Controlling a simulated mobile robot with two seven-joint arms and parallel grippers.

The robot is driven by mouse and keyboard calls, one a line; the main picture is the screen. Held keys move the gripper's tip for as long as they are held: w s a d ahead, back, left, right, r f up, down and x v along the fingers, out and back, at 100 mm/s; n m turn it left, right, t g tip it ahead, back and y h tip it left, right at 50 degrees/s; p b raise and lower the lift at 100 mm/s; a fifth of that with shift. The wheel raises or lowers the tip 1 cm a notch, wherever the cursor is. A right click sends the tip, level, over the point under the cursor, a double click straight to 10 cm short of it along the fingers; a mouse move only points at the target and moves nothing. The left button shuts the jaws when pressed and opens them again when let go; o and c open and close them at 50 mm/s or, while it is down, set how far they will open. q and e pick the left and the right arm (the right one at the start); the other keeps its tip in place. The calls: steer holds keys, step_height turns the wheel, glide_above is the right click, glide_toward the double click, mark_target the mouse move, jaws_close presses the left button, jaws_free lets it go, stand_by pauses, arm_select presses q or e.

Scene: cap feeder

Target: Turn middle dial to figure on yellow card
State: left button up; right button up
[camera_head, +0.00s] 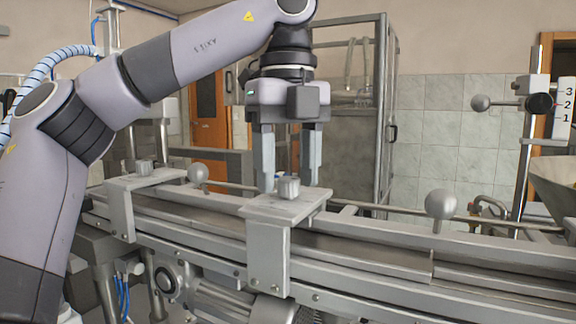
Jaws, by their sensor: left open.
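A small grey metal dial (289,188) stands on a flat bracket plate (285,208) over the conveyor, near the middle of the view. My left gripper (289,181) points straight down over this plate. Its two fingers are apart, one to each side of the dial, with a gap showing on both sides. I cannot tell the exact depth of the fingers relative to the dial. A similar dial (145,167) stands on another bracket plate at the left. No figure is readable on the middle dial. No yellow card is in view. My right gripper is not in view.
Conveyor rails (370,262) run across the view. Ball-ended handles stand at the left (198,173) and right (441,204) of the middle plate. At the far right is a black knob (541,104) beside a white scale (564,106) marked 3, 2, 1.

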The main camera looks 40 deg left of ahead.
arm_select(q)
jaws_close()
